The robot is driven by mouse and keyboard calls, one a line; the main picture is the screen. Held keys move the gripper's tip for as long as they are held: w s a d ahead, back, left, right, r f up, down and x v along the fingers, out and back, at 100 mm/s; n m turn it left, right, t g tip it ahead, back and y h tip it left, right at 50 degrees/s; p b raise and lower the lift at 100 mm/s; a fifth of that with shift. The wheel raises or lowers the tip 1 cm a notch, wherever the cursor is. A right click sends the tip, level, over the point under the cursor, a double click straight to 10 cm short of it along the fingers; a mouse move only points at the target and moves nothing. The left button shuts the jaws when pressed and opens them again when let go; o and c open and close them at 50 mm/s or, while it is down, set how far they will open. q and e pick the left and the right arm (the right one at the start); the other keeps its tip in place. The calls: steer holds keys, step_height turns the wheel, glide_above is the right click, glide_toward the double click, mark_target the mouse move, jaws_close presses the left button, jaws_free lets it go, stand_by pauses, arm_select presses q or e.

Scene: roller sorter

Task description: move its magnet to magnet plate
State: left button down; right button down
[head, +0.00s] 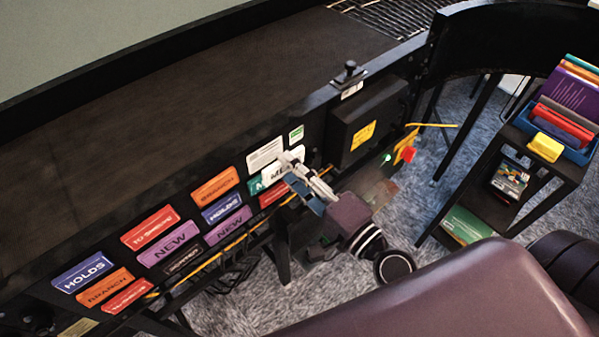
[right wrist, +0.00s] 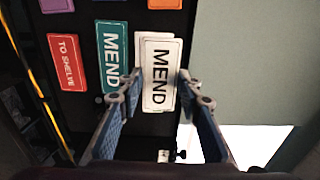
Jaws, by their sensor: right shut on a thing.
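My right gripper (head: 293,166) is at the front panel below the long dark counter, at the right end of the coloured magnets. In the right wrist view its fingertips (right wrist: 159,88) are on either side of a white magnet lettered MEND (right wrist: 160,62), and it is shut on it. The magnet also shows in the head view (head: 273,173), partly hidden by the fingers. Another white plate shows behind its edges. A teal MEND magnet (right wrist: 112,57) is just left of it on the dark panel. I cannot tell which surface is the magnet plate. My left gripper is not in view.
Several magnets cover the panel, including blue HOLDS (head: 83,272), purple NEW (head: 168,244) and orange BRANCH (head: 215,187). A black box with a yellow label (head: 363,135) is right of my gripper. A book cart (head: 548,171) stands at the right.

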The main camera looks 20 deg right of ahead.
steer(key=shift+p+x, duration=0.9)
steer(key=shift+x, duration=1.1)
steer(key=shift+w+a, duration=0.1)
steer(key=shift+w, duration=0.05)
steer(key=c, duration=1.3)
jaws_free()
steer(key=v, duration=1.2)
